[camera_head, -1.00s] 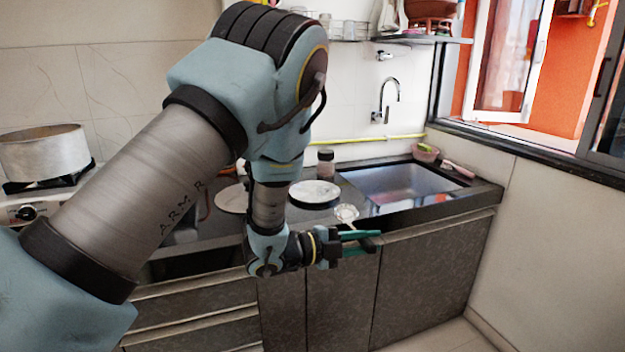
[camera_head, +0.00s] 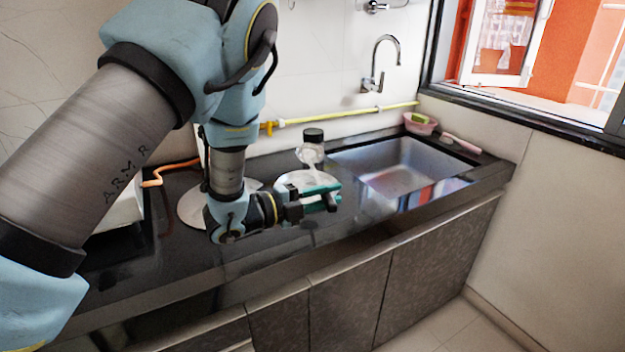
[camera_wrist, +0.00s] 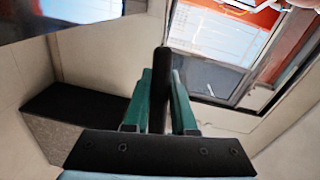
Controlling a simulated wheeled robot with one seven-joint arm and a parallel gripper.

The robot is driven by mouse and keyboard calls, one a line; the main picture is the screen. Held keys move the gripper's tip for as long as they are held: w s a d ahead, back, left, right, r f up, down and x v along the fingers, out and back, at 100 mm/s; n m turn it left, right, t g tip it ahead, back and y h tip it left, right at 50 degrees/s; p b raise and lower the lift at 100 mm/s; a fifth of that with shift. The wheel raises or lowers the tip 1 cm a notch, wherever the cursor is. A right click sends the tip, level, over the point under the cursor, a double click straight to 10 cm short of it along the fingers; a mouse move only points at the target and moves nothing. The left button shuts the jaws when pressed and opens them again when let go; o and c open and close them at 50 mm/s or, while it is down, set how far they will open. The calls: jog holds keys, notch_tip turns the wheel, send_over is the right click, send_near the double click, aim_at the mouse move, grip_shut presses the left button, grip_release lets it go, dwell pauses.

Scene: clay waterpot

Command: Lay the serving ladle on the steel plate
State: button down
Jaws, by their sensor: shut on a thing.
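My gripper (camera_head: 324,196) is above the counter's front part, its green fingers shut on the dark handle of the serving ladle. In the wrist view the handle (camera_wrist: 162,70) stands between the fingers (camera_wrist: 161,88). In the head view the ladle's pale bowl (camera_head: 310,157) points away from me, raised and overlapping a jar. Two round plates lie on the counter: a whitish one (camera_head: 292,180) just behind the gripper, partly covered by it, and a greyer, larger one (camera_head: 190,210) to the left, partly hidden by my arm. I cannot tell for sure which is the steel plate.
A jar with a black lid (camera_head: 313,135) stands behind the whitish plate. The sink (camera_head: 400,170) is to the right, with a tap (camera_head: 381,65) behind it. A pink basket (camera_head: 420,124) sits at the back right. The counter edge (camera_head: 330,237) runs along the front.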

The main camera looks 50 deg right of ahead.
jog(key=shift+w+d, duration=0.1)
jog(key=shift+w, duration=0.2)
jog(key=shift+w+f, duration=0.1)
jog(key=shift+f, duration=0.1)
notch_tip(320, 180, down, 8)
jog(key=b, duration=0.4)
jog(key=shift+f+b, duration=0.25)
jog(key=shift+b, duration=0.1)
jog(key=shift+f+b, duration=0.9)
jog(key=shift+f, duration=0.1)
jog(key=c, duration=0.7)
grip_release()
jog(key=shift+c, duration=0.2)
jog(key=o, duration=0.7)
jog(key=shift+o, duration=0.2)
